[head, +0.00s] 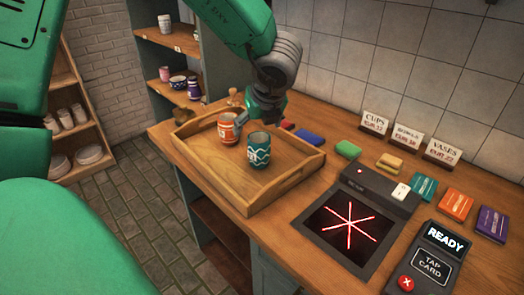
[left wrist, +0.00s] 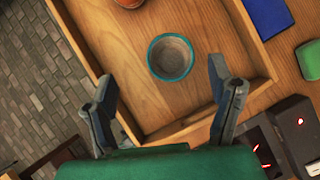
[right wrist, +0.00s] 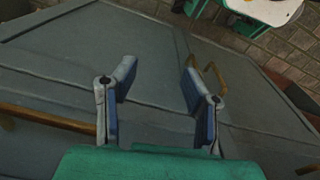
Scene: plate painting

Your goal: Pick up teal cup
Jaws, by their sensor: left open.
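The teal cup (head: 259,150) stands upright in the wooden tray (head: 240,205), with a white zigzag band on its side. In the left wrist view the teal cup (left wrist: 171,58) shows from above, its round mouth open and empty. My left gripper (head: 265,115) is above and behind the cup in the head view. In the left wrist view my left gripper (left wrist: 165,95) is open, its fingers apart, with the cup beyond the fingertips and between their lines. My right gripper (right wrist: 150,75) has its fingers apart with nothing between them, facing a grey panelled surface.
An orange cup (head: 228,128) stands in the tray beside the teal one. A scanner with a red star pattern (head: 348,222) and a card terminal (head: 433,255) lie to the right. Blue (head: 309,139) and green (head: 348,149) blocks lie behind the tray. Price signs (head: 408,137) stand near the wall.

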